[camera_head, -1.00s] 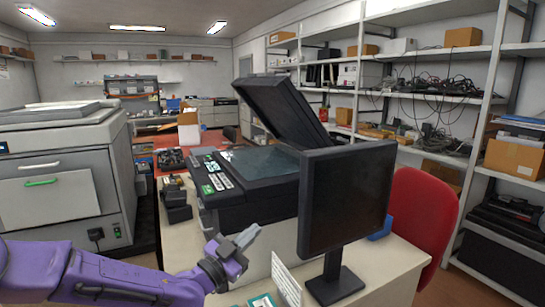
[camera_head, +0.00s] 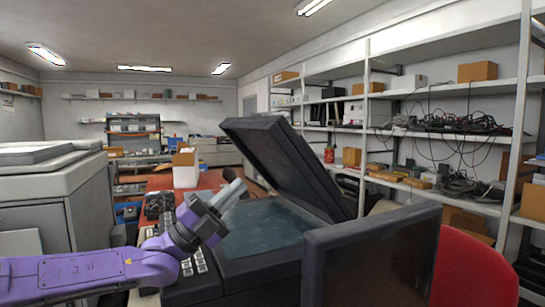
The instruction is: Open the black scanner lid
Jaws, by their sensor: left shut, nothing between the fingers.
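The black scanner lid (camera_head: 290,165) stands raised at a steep slant over the scanner, hinged on its right side. The scanner's glass bed (camera_head: 262,228) shows below it, dark and bare. My left gripper (camera_head: 232,190) is shut and empty, above the left part of the scanner, left of the lid and apart from it in the picture. My purple left arm hides part of the scanner's button panel (camera_head: 198,262). My right gripper is not in view.
A black monitor (camera_head: 370,262) stands in front at the right and hides the scanner's near right corner. A red chair (camera_head: 475,268) is behind it. A large grey machine (camera_head: 60,195) stands at the left. Shelves (camera_head: 450,131) with boxes and cables line the right wall.

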